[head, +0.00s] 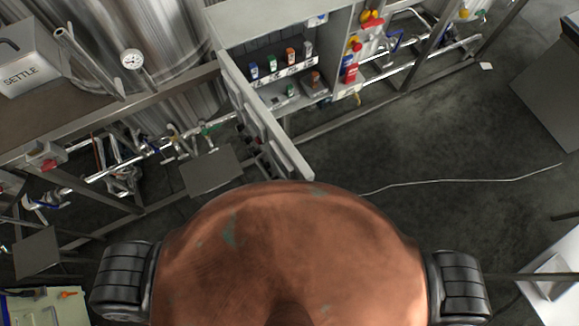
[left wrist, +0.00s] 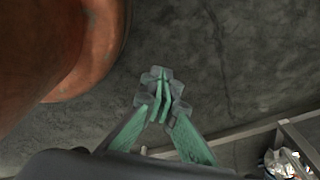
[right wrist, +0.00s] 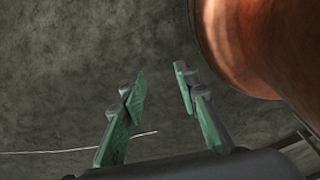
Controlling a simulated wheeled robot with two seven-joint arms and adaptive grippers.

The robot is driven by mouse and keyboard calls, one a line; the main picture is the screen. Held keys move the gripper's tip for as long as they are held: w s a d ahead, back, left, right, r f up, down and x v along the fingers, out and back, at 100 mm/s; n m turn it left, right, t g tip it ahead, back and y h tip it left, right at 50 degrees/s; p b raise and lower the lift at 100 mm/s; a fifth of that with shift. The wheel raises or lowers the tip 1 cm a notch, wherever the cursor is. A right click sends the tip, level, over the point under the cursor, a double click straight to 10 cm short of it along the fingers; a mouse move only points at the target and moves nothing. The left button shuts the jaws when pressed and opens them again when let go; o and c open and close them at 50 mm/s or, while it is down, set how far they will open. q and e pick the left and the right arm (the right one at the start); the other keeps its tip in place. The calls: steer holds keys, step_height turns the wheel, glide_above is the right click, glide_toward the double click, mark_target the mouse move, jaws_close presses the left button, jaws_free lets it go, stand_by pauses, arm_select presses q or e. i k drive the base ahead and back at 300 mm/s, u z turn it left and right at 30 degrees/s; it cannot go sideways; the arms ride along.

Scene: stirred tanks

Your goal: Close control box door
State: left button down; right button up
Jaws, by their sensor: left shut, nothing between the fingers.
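The grey control box (head: 285,22) stands at the top middle of the head view, with rows of small coloured components inside. Its door (head: 262,118) is open and swung out toward me, its free edge near the front of my body. Neither gripper shows in the head view. In the left wrist view my left gripper (left wrist: 162,98) has its green fingers together and nothing between them, above the dark floor. In the right wrist view my right gripper (right wrist: 160,90) has its fingers apart and empty, also above the floor. The door does not clearly show in either wrist view.
A brown bench (head: 90,112) with a box marked SETTLE (head: 28,62) and steel pipes lie left of the control box. More pipes with red and yellow valves (head: 352,70) are to its right.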

mark_target(285, 160)
steer(key=z, duration=0.45)
steer(key=k, duration=1.1)
steer(key=u, duration=0.2)
